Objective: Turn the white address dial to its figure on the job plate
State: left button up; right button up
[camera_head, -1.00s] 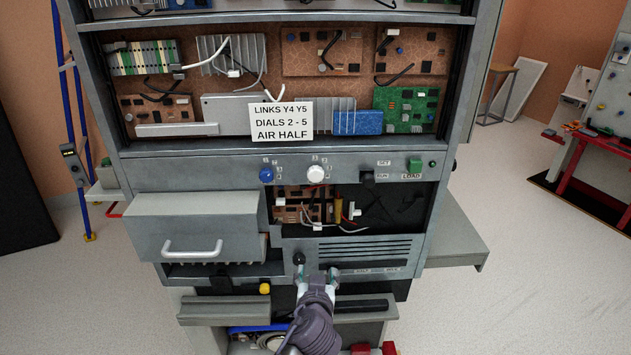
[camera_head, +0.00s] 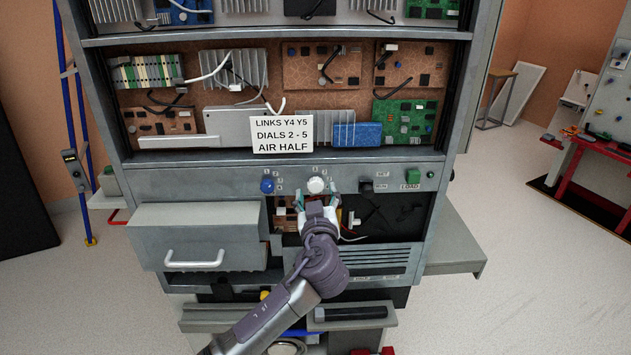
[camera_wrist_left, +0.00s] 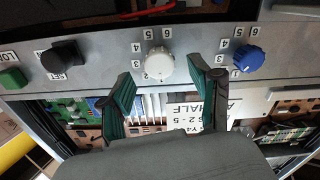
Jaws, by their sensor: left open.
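The white address dial (camera_head: 316,185) is on the grey control strip, right of the blue dial (camera_head: 267,185). In the left wrist view the white dial (camera_wrist_left: 159,66) shows with figures around it, and the blue dial (camera_wrist_left: 249,59) is to its right. The job plate (camera_head: 283,134) hangs above and reads "LINKS Y4 Y5, DIALS 2 - 5, AIR HALF". My left gripper (camera_head: 318,200) is open just below the white dial; in the wrist view its fingers (camera_wrist_left: 165,90) are apart, short of the dial and not touching it. Which figure the dial points at I cannot tell. My right gripper is out of view.
A black switch (camera_head: 366,187) and a green LOAD button (camera_head: 412,177) sit right of the dial. An open bay (camera_head: 390,218) with boards and wires lies below the strip. A drawer with a white handle (camera_head: 194,262) juts out at lower left.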

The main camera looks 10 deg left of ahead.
aim_at(316, 188)
pick_arm(q)
jog(key=shift+w+a, duration=0.15)
jog(key=shift+w, duration=0.65)
jog(key=shift+w+a, duration=0.1)
jog(key=shift+w, duration=0.65)
jog(key=c, duration=1.1)
jog(key=shift+c, duration=0.2)
jog(key=shift+f, duration=0.1)
